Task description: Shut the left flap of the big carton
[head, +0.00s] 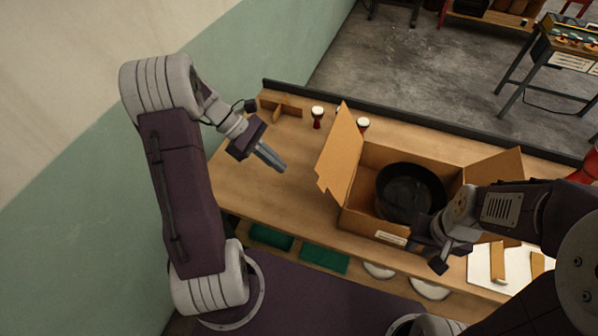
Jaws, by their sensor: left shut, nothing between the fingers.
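The big carton (362,222) stands open on the workbench with a large black round thing (411,190) inside. Its left flap (341,150) stands up, tilted slightly outward. Its right flap (494,167) is also raised, partly behind my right arm. My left gripper (278,164) is shut and empty, above the bench to the left of the left flap, apart from it. My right gripper (441,258) is at the carton's near right corner; its fingers are small and dark, and I cannot tell if they are open or whether they touch the carton.
The wooden bench (262,192) is clear left of the carton. Two small goblet drums (317,116) (363,124) stand behind it, near a wooden divider (281,107). A white board with wooden pieces (485,262) lies at the right. A dark rail (410,120) edges the bench's back.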

